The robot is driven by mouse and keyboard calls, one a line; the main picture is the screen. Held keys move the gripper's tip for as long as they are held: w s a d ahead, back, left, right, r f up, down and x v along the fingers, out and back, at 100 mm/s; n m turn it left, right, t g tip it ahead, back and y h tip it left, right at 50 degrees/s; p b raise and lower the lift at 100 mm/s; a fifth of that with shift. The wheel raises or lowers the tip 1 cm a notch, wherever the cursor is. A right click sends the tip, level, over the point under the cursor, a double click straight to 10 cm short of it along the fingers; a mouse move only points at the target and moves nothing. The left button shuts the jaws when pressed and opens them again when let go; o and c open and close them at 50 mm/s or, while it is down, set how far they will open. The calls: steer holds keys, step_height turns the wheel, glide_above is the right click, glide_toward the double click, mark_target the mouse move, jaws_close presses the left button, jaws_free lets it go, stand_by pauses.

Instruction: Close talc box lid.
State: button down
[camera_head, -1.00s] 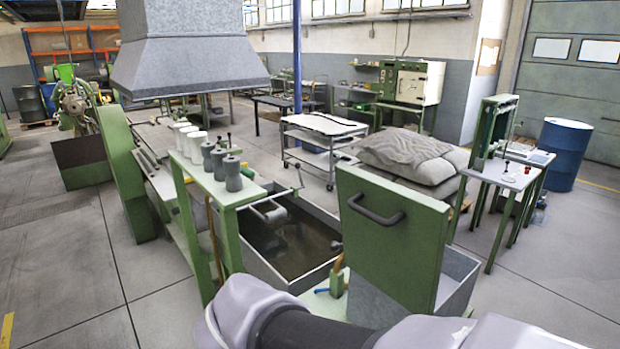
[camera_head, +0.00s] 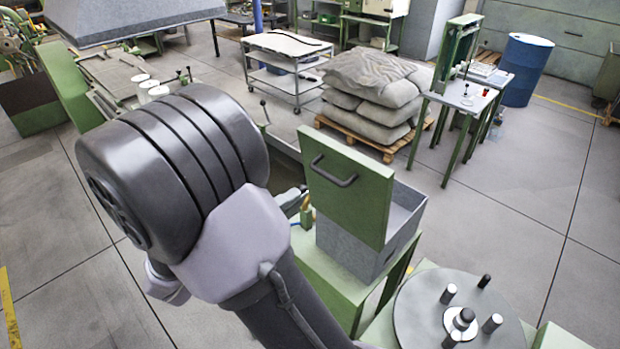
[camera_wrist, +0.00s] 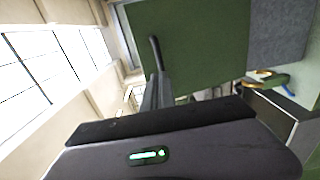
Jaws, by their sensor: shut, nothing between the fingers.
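The talc box (camera_head: 352,247) is a grey box on a green stand. Its green lid (camera_head: 352,203) stands upright, so the box is open. A dark bar handle (camera_head: 333,173) is on the lid's face. In the wrist view the lid (camera_wrist: 205,45) fills the upper middle, with the handle (camera_wrist: 155,52) at its left. My gripper (camera_wrist: 158,82) is shut and empty, and its fingers point toward the lid near the handle. Whether they touch is unclear. In the head view my arm hides most of the gripper, left of the lid.
A round grey turntable with pegs (camera_head: 415,300) stands at the front right of the box. Grey sacks (camera_head: 375,90) lie on a pallet behind it. A small green table (camera_head: 470,95) and a blue drum (camera_head: 525,70) stand farther back. Floor at the right is clear.

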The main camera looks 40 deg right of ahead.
mark_target(325, 176)
steer(key=d, duration=0.7)
steer(key=shift+w+d, duration=0.25)
